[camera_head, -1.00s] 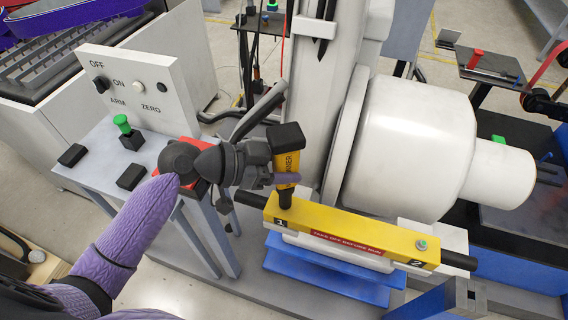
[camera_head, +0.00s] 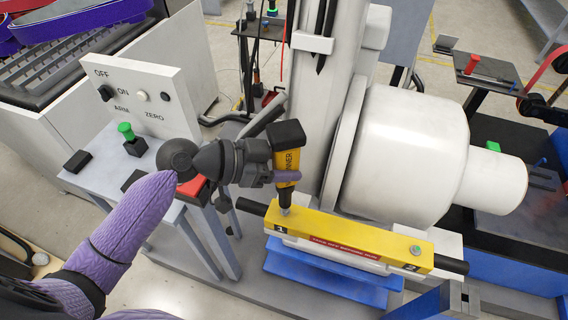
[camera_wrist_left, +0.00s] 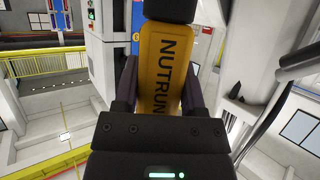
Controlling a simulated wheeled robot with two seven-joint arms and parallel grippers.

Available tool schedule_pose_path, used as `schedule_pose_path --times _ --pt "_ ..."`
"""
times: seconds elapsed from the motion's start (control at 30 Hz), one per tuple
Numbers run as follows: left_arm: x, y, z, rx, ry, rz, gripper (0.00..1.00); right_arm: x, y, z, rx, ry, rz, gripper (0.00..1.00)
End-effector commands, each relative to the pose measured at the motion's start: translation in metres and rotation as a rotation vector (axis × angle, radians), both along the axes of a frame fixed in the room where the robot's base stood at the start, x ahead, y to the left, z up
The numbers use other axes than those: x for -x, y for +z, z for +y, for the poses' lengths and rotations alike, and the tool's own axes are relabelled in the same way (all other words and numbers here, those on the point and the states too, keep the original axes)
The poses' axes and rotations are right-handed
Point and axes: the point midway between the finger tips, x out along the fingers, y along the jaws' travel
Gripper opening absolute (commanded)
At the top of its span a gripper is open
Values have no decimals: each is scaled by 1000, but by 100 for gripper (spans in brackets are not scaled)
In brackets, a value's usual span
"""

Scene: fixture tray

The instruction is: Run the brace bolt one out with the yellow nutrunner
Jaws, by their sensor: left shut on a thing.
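My left gripper (camera_head: 282,172) is shut on the yellow nutrunner (camera_head: 287,162) and holds it nearly upright over the end marked 1 of the yellow brace (camera_head: 345,235). A short grey piece, apparently brace bolt one (camera_head: 284,210), shows between the dark socket and the brace top; I cannot tell whether it is clear of its hole. Bolt two (camera_head: 415,250) sits in the end marked 2. In the left wrist view the nutrunner body (camera_wrist_left: 163,65) stands between the fingers; its tip is hidden. My right gripper is out of view.
A large white drum (camera_head: 405,150) stands close behind the brace. At left, a bench holds a switch panel (camera_head: 150,85), a green-topped part (camera_head: 126,132) and a red block (camera_head: 192,187) beside my wrist. Blue rails (camera_head: 330,278) lie below the brace.

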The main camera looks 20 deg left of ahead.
Motion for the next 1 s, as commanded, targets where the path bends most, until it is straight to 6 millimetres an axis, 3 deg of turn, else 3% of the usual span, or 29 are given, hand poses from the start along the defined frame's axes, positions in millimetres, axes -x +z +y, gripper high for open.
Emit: schedule_pose_path --times 0.03,0.2,0.53,1.0 --pt "0 11 0 1 1 -5 0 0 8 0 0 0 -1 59" --pt "-1 26 0 3 1 -5 0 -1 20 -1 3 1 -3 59" --pt "-1 24 0 3 2 -7 0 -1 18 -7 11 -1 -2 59" --pt "41 50 -12 4 1 -5 0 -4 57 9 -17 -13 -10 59"
